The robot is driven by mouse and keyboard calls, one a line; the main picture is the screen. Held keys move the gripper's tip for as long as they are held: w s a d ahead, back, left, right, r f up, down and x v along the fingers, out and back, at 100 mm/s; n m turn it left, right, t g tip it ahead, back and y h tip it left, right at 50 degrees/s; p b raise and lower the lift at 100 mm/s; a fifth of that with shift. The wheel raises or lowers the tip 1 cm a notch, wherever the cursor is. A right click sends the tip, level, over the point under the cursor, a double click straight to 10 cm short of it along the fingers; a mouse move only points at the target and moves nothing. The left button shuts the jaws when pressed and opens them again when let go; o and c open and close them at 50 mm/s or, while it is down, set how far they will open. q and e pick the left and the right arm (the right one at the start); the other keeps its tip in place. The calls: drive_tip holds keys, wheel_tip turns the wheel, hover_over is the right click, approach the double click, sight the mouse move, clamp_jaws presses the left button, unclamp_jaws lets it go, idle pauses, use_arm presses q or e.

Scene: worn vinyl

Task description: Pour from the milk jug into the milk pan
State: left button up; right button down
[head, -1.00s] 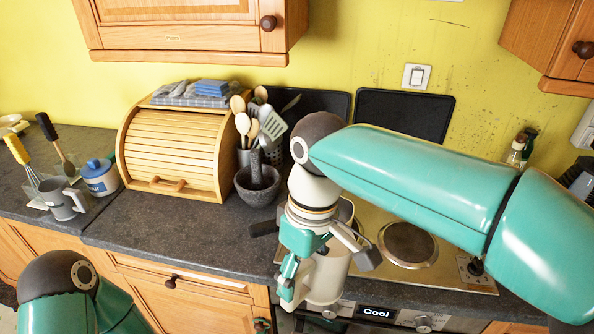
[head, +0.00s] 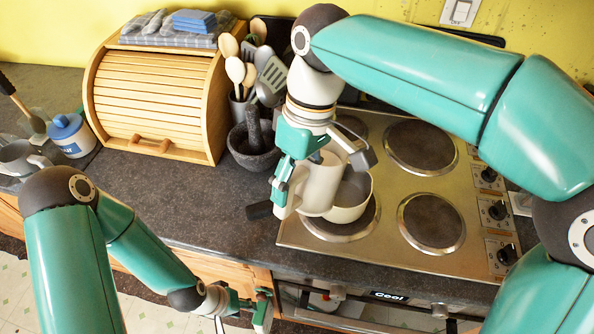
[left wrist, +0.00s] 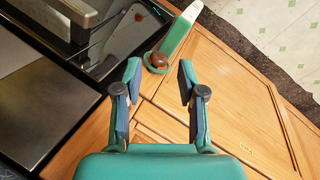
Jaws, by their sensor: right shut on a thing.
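The cream milk jug (head: 318,188) is between the fingers of my right gripper (head: 325,172), which is shut on it. The jug looks close to upright, and its contents cannot be seen. The pale milk pan (head: 352,206) sits on the front left hotplate, its dark handle (head: 260,210) pointing left. The jug covers the pan's left part, and I cannot tell whether they touch. My left gripper (head: 248,308) is low in front of the cupboards; the left wrist view shows it open and empty (left wrist: 158,78).
The hob (head: 386,205) has other bare hotplates to the right and behind. A mortar (head: 253,155) and utensils stand left of it, near a wooden bread bin (head: 155,105). The worktop (head: 190,205) in front of the bin is clear. A blue-lidded pot (head: 70,135) is far left.

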sight(297, 201)
drive_tip(key=shift+d+f+b, duration=0.25)
drive_tip(key=shift+f+b, duration=0.4)
drive_tip(key=shift+f, duration=0.2)
drive_tip(key=shift+w+b+x, duration=0.2)
drive_tip(key=shift+b+x, duration=0.95)
drive_tip(key=shift+b, duration=0.05)
drive_tip(key=shift+w+d+r+g+y+p, duration=0.1)
drive_tip(key=shift+d+r+g+y+p, duration=0.1)
drive_tip(key=shift+r+p, duration=0.35)
drive_tip(key=shift+d+r+g+y+p, duration=0.1)
drive_tip(key=shift+r+y+p, duration=0.1)
drive_tip(key=shift+r+p, duration=0.3)
wheel_tip(297, 201, up, 2)
drive_tip(key=shift+d+r+g+y+p, duration=0.1)
drive_tip(key=shift+g+y+p, duration=0.7)
drive_tip(key=shift+p, duration=0.25)
drive_tip(key=shift+f+b, duration=0.3)
drive_tip(key=shift+f, duration=0.1)
